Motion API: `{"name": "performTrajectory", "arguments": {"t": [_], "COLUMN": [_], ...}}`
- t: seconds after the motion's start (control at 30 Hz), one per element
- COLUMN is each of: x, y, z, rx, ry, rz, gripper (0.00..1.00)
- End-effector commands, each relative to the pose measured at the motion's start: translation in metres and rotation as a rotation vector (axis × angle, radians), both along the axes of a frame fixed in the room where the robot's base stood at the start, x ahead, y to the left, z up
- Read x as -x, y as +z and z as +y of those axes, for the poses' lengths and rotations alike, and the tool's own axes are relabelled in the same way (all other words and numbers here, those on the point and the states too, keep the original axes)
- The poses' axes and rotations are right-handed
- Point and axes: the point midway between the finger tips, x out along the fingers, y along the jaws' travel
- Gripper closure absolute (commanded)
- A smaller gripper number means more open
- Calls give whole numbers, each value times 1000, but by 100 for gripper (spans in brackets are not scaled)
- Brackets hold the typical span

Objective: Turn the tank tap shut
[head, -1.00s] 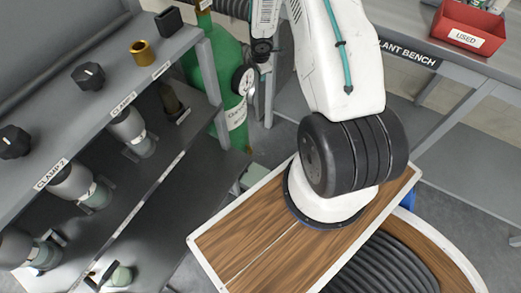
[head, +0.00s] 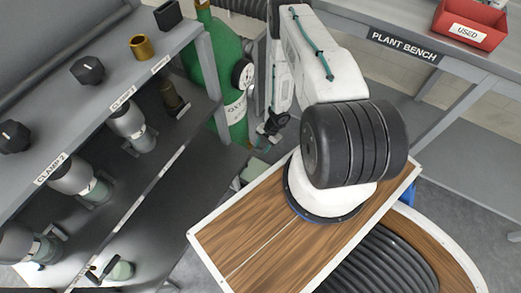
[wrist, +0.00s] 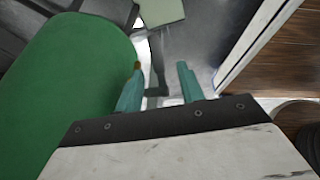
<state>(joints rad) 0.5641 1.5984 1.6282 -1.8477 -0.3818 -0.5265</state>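I cannot make out the tap itself. My gripper (head: 262,142) hangs low, just right of the tank and below the gauge. In the wrist view the tank (wrist: 65,85) fills the left side, beside the fingers. My teal fingers (wrist: 160,85) are apart, with nothing seen held between them.
A wood-topped part (head: 235,245) fills the lower middle. The plant bench (head: 403,46) with a red bin (head: 470,24) stands at upper right.

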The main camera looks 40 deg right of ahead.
Motion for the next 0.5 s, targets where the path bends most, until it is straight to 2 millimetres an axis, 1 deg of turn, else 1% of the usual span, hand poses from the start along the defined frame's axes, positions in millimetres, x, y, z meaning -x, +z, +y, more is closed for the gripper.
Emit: {"name": "performTrajectory", "arguments": {"t": [0.03,0.1,0.2,0.3,0.5], "x": [1,0,-1,-1,-2], "y": [-8,-15,-23,-26,-26], "z": [4,7,10,11,11], "rx": [-1,0,1,1,2], "ry": [1,1,1,0,0], "rz": [1,0,-1,0,0], "gripper": [62,62,62,62,62]}}
